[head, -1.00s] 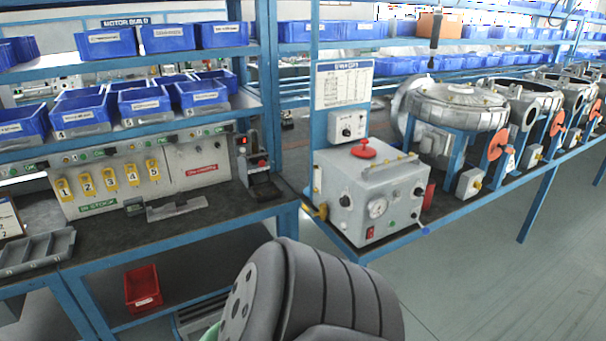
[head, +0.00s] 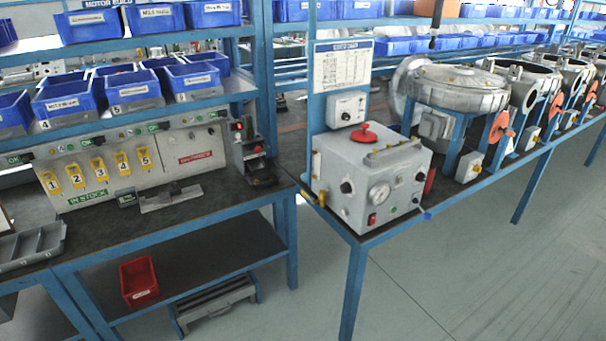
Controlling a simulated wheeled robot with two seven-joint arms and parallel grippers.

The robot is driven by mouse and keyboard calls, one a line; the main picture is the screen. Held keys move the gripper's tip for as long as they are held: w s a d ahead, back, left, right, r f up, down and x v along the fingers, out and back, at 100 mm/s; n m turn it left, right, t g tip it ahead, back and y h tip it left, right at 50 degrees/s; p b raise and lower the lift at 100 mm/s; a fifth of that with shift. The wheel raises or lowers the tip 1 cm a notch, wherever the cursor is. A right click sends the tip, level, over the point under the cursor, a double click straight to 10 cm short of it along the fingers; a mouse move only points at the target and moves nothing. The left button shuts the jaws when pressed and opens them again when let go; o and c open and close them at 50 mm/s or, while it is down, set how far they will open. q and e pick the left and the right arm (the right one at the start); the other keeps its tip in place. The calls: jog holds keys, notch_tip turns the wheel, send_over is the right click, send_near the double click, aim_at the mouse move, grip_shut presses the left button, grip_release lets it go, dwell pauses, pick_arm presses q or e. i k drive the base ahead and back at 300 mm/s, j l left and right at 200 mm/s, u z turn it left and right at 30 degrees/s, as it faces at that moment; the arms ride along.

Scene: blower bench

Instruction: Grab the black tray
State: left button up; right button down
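No tray in view is clearly black. A grey tray with compartments (head: 32,246) lies on the dark bench top at the left edge of the head view, partly cut off by the frame. A flat grey metal piece (head: 170,197) lies farther back on the same bench, in front of the numbered panel. Neither of my grippers is in view, so their state is not shown.
The bench (head: 105,238) has a lower shelf with a red bin (head: 139,281); a grey step-like object (head: 215,303) stands below. Blue bins (head: 192,82) fill the shelves above. A grey test box (head: 370,180) stands on the table to the right. Floor (head: 480,270) at right is clear.

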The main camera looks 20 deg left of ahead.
aim_at(263, 175)
jog(key=u, duration=0.9)
